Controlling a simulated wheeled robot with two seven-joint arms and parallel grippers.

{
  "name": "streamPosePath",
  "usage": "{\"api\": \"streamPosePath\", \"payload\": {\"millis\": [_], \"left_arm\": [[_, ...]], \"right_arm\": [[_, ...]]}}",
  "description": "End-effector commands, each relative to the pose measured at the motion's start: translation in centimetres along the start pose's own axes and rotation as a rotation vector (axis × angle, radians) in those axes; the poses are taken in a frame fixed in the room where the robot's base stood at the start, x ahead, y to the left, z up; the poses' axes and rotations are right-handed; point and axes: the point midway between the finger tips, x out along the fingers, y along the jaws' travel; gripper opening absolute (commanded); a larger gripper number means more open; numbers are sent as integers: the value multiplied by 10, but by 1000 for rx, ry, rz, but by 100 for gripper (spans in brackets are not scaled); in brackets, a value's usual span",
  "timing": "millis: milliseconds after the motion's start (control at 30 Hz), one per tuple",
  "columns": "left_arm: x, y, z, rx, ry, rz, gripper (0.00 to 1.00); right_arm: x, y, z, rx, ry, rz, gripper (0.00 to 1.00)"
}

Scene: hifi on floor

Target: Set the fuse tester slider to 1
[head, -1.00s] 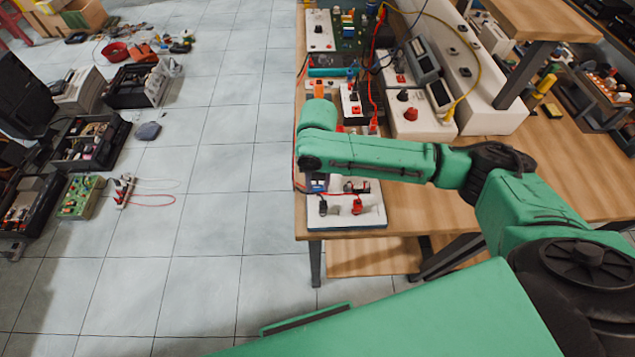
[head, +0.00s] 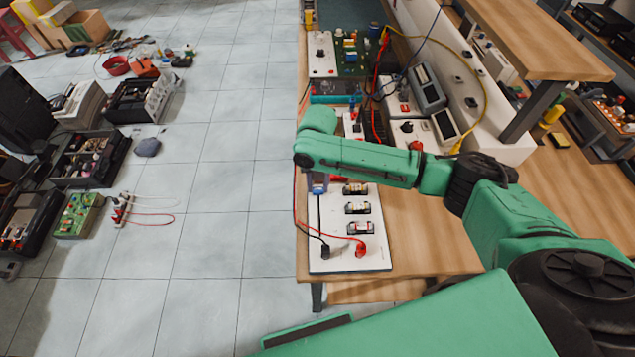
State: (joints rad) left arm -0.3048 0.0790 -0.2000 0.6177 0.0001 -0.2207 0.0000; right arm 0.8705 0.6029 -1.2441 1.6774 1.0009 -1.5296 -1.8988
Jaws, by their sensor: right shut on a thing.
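The fuse tester is a white board (head: 342,262) at the bench's left front corner. It carries several fuses (head: 358,208) in a column, a red plug (head: 360,250), a black plug (head: 325,251) and a dark straight line along its left side. My right arm reaches across from the right, over the board's far end. My right gripper (head: 318,182) is mostly hidden by my forearm; a small blue-and-grey part shows at the far end of the dark line. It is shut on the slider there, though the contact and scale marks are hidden. My left gripper is out of view.
Behind my forearm stand white instrument boxes (head: 404,132), a circuit board panel (head: 350,62) and red and yellow cables. A long white raised unit (head: 480,95) runs along the bench. Bare wood (head: 435,235) lies right of the board. Boxes of parts (head: 92,158) lie on the floor at left.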

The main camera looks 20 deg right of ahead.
Motion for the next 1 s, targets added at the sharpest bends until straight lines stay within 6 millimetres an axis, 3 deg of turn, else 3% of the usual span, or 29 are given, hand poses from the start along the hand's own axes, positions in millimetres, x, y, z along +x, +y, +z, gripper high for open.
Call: {"api": "streamPosePath", "payload": {"millis": [33,100,467,567,900,1000], "left_arm": [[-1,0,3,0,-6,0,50],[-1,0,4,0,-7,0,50],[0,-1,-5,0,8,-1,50],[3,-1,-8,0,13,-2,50],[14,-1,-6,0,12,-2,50],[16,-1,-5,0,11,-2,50]], "right_arm": [[-4,2,3,0,-9,6,48],[-4,2,2,0,-8,5,68],[-7,2,1,-1,-4,4,68],[-23,2,1,-1,-5,5,68],[-119,1,0,-2,-10,6,68],[-138,1,0,-1,-8,6,68]]}}
